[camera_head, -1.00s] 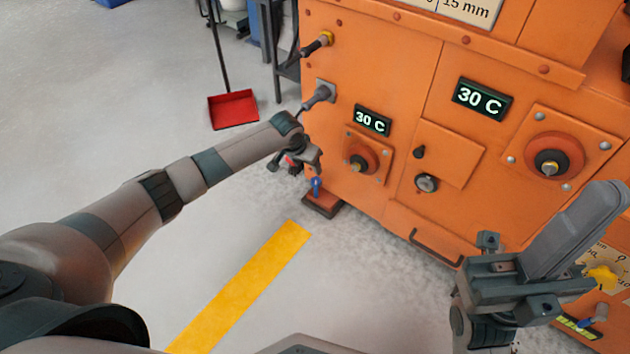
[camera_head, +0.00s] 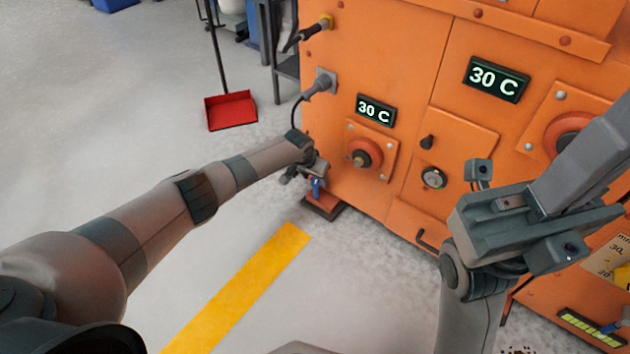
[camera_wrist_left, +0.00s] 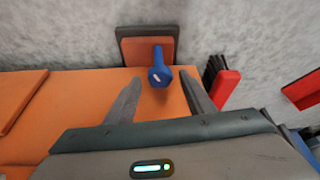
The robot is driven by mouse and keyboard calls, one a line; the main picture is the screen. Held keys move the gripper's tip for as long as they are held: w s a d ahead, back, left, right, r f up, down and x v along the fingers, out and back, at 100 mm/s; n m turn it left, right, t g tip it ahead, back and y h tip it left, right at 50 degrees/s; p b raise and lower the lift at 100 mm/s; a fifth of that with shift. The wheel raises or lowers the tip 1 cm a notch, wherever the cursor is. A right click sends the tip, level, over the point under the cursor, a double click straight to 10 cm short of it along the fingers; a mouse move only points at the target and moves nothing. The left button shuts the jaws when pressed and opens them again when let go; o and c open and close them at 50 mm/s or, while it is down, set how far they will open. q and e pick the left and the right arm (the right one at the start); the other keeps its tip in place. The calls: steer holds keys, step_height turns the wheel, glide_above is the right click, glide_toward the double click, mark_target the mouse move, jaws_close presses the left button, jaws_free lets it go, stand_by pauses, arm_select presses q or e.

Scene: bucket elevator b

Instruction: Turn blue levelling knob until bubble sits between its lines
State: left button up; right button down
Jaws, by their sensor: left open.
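The blue knob (camera_head: 316,187) stands low at the machine's near left corner, above the foot block. In the left wrist view the blue knob (camera_wrist_left: 160,76) lies between the fingertips. My left gripper (camera_wrist_left: 159,77) is open, one finger on each side of the knob; I cannot see contact. In the head view my left gripper (camera_head: 308,173) is small and partly hides the knob's surroundings. A yellow-green level vial (camera_head: 580,328) with dark marks shows at the lower right; its bubble is too small to make out. My right gripper (camera_head: 520,218) is at the right, its fingers unclear.
The orange machine (camera_head: 390,80) fills the right, with a red round fitting (camera_head: 364,154) and a gauge (camera_head: 433,178). A foot block (camera_wrist_left: 148,48) sits under the knob. A red dustpan (camera_head: 231,110) lies on the floor. Floor around the yellow stripe (camera_head: 240,285) is clear.

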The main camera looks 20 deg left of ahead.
arm_select(q)
steer(key=shift+w+f, duration=0.1)
steer(key=shift+c, duration=0.7)
steer(key=c, duration=0.9)
